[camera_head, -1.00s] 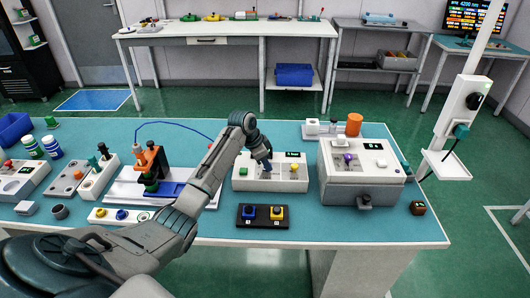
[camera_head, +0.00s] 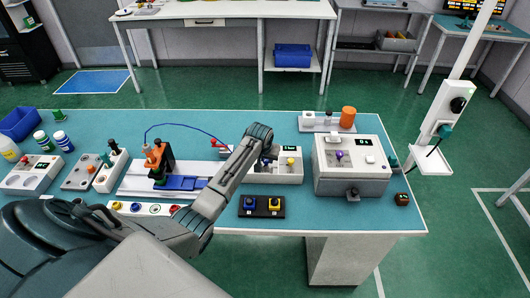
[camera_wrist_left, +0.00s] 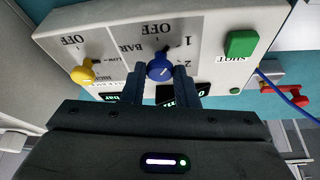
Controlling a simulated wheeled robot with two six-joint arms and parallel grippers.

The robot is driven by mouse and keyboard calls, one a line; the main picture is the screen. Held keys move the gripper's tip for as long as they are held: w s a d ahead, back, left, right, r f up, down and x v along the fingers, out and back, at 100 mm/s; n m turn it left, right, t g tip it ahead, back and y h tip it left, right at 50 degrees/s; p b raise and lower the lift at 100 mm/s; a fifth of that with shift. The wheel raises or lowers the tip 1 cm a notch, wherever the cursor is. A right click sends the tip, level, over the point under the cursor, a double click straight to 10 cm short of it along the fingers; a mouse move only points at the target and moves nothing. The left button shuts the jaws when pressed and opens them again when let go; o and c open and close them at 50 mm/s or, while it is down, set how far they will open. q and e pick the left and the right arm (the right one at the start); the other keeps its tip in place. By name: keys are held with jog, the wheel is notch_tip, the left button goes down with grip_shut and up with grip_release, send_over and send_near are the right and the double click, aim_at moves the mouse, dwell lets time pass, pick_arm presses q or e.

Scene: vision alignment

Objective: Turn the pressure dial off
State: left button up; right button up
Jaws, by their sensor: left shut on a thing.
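The pressure dial (camera_wrist_left: 160,67) is a blue knob on a white panel (camera_wrist_left: 205,30), with OFF, BAR and numbers printed around it. In the left wrist view my left gripper (camera_wrist_left: 159,78) has a finger on each side of the blue knob and is shut on it. The knob's exact pointing is hard to read. In the head view the white panel (camera_head: 287,178) stands mid-bench, and my left wrist hides the blue knob there. My right gripper is not in view.
On the panel a yellow knob (camera_wrist_left: 82,75) with its own OFF mark and a green SHOT button (camera_wrist_left: 240,43) flank the dial. A black block with blue and yellow buttons (camera_head: 262,206) lies in front. A grey-white machine (camera_head: 350,181) stands to the right.

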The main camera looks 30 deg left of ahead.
pick_arm(q)
jog(key=n+p, duration=0.1)
jog(key=n+y, duration=0.1)
jog(key=n, duration=0.1)
jog(key=shift+w+d+r+n+g+p, duration=0.1)
jog(key=shift+d+n+g+p, duration=0.1)
jog(key=shift+n+g+p, duration=0.15)
jog(key=shift+w+n+g+y, duration=0.1)
jog(key=shift+n+g+y, duration=0.5)
jog(key=shift+n, duration=1.05)
jog(key=o, duration=1)
jog(key=b+v, duration=0.2)
jog(key=v, duration=0.8)
jog(key=shift+d+r+b, duration=0.15)
jog(key=shift+r+b, duration=0.1)
jog(key=shift+b, duration=0.05)
